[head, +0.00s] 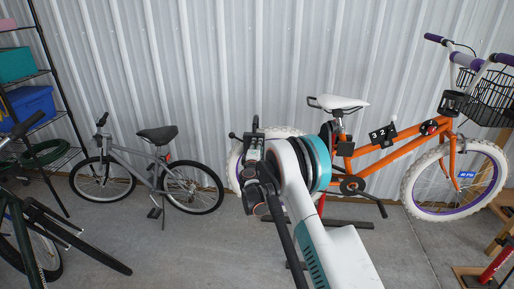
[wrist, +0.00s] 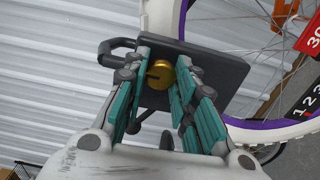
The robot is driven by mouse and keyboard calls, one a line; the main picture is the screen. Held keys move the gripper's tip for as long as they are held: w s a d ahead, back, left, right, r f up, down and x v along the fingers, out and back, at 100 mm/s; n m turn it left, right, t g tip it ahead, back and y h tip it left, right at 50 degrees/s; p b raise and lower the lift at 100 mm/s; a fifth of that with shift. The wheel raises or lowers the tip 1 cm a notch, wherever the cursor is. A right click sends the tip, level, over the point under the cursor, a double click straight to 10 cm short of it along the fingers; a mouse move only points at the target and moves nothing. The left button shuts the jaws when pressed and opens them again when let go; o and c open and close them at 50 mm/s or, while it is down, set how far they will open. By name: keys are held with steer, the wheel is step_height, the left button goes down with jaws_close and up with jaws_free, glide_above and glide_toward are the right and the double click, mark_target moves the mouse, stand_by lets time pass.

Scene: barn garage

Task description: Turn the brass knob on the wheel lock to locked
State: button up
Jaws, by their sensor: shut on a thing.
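The wheel lock (wrist: 222,68) is a dark grey block with a dark loop at its left, set against the white tire and purple rim of a bike wheel in the wrist view. Its round brass knob (wrist: 159,74) has a dark slot and shows between my fingers. My gripper (wrist: 161,80), with teal-padded fingers, is shut on the brass knob. In the head view my gripper (head: 254,148) is at the rear wheel (head: 236,168) of the orange bike (head: 370,148); my arm hides much of that wheel, and the knob cannot be made out there.
A grey bike (head: 150,165) stands at the left by the corrugated wall (head: 230,60). A shelf with a blue bin (head: 32,105) and a dark green bike (head: 22,240) are at the far left. Bare floor (head: 180,250) lies left of my arm.

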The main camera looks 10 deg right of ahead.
steer(key=o, duration=1.1)
steer(key=shift+c, duration=0.2)
steer(key=shift+a, duration=0.1)
steer(key=v, duration=1.2)
